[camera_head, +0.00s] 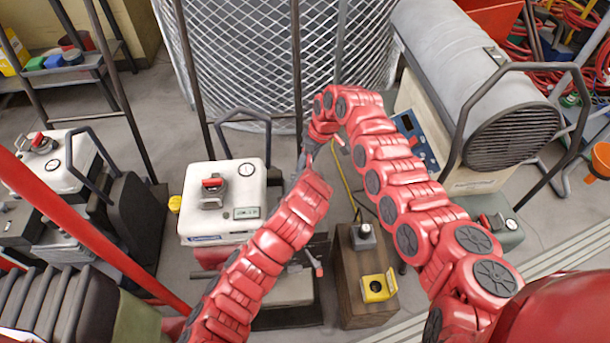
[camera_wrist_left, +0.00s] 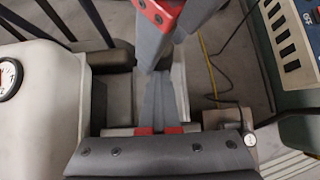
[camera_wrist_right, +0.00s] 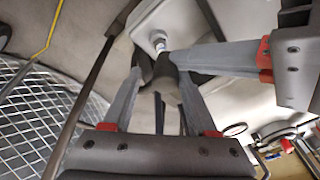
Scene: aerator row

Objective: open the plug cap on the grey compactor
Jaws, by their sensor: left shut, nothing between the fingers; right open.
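The pale grey-white machine (camera_head: 224,187) in the middle of the head view has a red-topped latch, a gauge and a small display; I take it for the compactor. Its gauge side also shows in the left wrist view (camera_wrist_left: 45,95). My right gripper (camera_head: 304,157) is just beyond its right side, partly hidden by my arms. In the right wrist view its fingers (camera_wrist_right: 155,88) are spread around a dark stubby cylinder (camera_wrist_right: 165,82); I cannot tell whether this is the plug cap or whether they touch it. My left gripper (camera_wrist_left: 159,85) is shut and empty, close to the right one.
A similar white machine (camera_head: 60,165) stands at left and a green one (camera_head: 492,222) at right. A wooden box (camera_head: 350,270) bears a yellow-framed switch (camera_head: 377,287). A mesh cage (camera_head: 245,60) and a large grey heater (camera_head: 465,80) stand behind. My two arms nearly meet.

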